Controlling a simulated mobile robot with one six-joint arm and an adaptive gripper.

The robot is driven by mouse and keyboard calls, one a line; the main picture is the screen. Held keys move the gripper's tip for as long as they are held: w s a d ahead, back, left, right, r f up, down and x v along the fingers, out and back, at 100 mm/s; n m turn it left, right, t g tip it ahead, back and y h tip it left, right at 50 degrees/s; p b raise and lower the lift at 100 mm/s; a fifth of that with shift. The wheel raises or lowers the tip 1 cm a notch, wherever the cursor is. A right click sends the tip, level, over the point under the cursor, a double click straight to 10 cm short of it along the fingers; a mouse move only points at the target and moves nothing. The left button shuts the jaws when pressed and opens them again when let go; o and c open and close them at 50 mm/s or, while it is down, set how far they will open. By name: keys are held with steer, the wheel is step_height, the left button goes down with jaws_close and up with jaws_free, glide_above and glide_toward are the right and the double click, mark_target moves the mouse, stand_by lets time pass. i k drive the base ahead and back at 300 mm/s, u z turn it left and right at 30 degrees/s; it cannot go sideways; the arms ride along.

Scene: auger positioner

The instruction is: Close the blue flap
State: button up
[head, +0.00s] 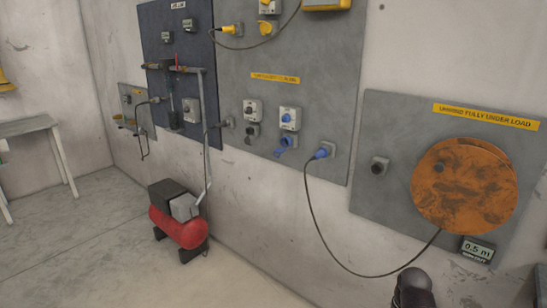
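The blue flap (287,144) is on a small socket on the large grey wall panel (225,110). It sticks out from the socket and looks open, though it is small in the picture. A light switch box (290,118) with a blue knob sits just above it. To the right, a blue plug (324,151) sits in another socket, with a dark cable hanging from it. My gripper's fingers are not in view. A dark rounded part at the bottom edge, right of the middle, may belong to my arm, well below and right of the flap.
The cable runs in a low loop to a rusty orange reel (465,186) on the right panel. A red compressor (179,227) stands on the floor by the wall. A table (34,128) is at the far left. The floor at left is clear.

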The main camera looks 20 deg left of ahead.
mark_target(279, 150)
steer(key=i, duration=0.95)
steer(key=z, duration=0.05)
